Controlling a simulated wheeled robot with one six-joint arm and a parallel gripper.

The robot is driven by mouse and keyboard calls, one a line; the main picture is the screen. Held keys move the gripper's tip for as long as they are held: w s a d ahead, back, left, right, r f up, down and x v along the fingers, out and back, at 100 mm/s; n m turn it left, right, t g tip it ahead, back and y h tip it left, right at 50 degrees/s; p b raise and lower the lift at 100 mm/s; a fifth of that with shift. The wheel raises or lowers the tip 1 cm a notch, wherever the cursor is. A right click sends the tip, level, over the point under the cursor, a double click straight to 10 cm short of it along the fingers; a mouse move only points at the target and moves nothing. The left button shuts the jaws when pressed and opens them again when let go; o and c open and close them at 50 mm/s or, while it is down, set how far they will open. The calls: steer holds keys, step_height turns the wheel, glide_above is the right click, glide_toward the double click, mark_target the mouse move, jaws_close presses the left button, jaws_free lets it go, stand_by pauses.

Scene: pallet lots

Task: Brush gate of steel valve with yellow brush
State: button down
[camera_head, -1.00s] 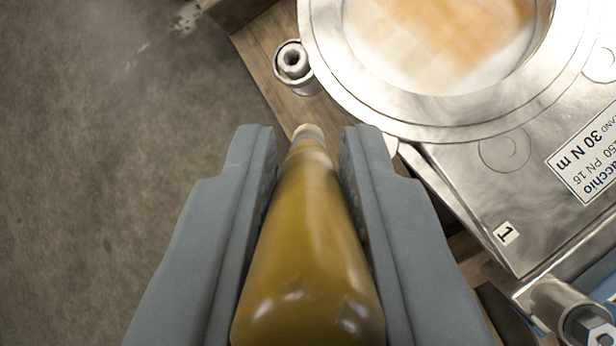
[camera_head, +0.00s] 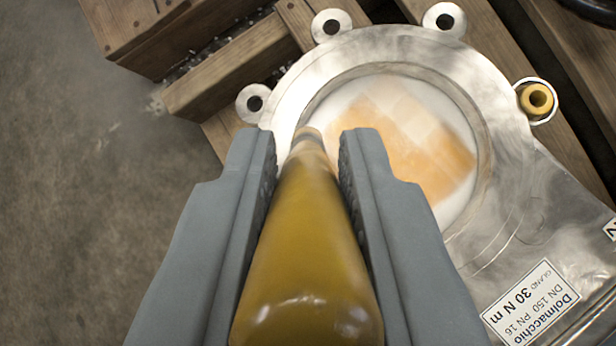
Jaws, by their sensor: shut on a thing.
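My gripper (camera_head: 307,160) is shut on the yellow brush (camera_head: 308,250), with one grey finger on each side of its tapered body. The brush points away from me, and its pale narrow tip overlaps the near left rim of the valve opening in the picture. I cannot tell whether it touches. The steel valve (camera_head: 530,215) lies flat with a round flange and a label. Its gate (camera_head: 400,150) shows as a white disc with orange-brown stained patches inside the ring. The fingers hide part of the gate's lower left.
The valve rests on a wooden pallet (camera_head: 235,62). Bolt lugs ring the flange, and one holds a yellow-tan sleeve (camera_head: 537,99). A dark round object (camera_head: 590,8) shows at the top right corner. Bare concrete floor (camera_head: 80,200) lies to the left.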

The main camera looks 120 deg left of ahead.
steer(key=shift+d+f, duration=0.15)
steer(key=shift+f, duration=1.95)
steer(key=shift+s+d+f, duration=0.1)
steer(key=shift+f, duration=0.75)
steer(key=shift+d, duration=0.1)
